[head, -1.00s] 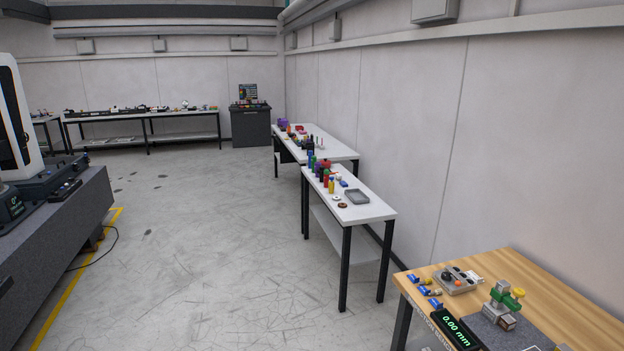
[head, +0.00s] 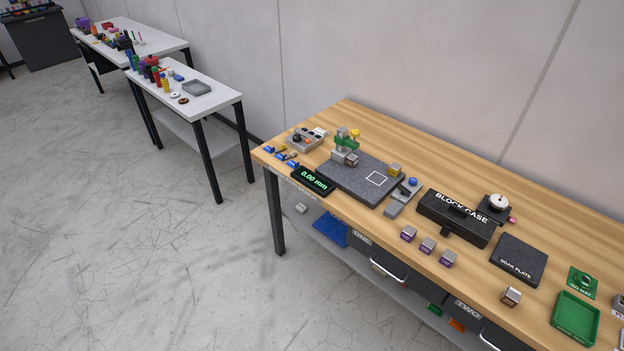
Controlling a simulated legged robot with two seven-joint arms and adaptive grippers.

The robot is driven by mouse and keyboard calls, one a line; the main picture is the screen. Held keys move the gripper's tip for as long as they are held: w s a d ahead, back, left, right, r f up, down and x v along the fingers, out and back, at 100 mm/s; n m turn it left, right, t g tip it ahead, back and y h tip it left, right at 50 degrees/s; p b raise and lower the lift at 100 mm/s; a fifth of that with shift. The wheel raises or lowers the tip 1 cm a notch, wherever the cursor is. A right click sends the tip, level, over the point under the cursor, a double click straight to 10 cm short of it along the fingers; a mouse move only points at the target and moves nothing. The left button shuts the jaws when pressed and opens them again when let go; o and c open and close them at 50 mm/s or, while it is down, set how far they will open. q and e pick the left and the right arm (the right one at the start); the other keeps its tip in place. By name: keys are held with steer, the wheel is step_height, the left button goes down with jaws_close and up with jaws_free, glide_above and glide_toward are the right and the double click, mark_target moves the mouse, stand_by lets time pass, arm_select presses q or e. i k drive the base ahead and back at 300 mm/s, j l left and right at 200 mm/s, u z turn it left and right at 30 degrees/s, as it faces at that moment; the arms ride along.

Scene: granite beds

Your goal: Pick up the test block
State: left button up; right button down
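Several small metal blocks stand on the wooden bench, and I cannot tell for certain which is the test block. A silvery block with a brownish front (head: 511,296) stands alone near the front edge, left of a green tray. Three grey blocks with purple fronts, the left one (head: 408,233), the middle one (head: 427,245) and the right one (head: 447,258), stand in a row before the black block case (head: 458,218). Neither of my grippers is in view.
The wooden bench (head: 330,118) also carries a dark granite plate (head: 350,185), a 0.00 mm display (head: 313,181), a black soak plate (head: 519,258), a dial gauge (head: 498,204) and the green tray (head: 576,318). Drawers sit beneath. Open floor (head: 120,230) lies left.

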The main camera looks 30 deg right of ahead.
mark_target(352, 160)
steer(key=z, duration=1.35)
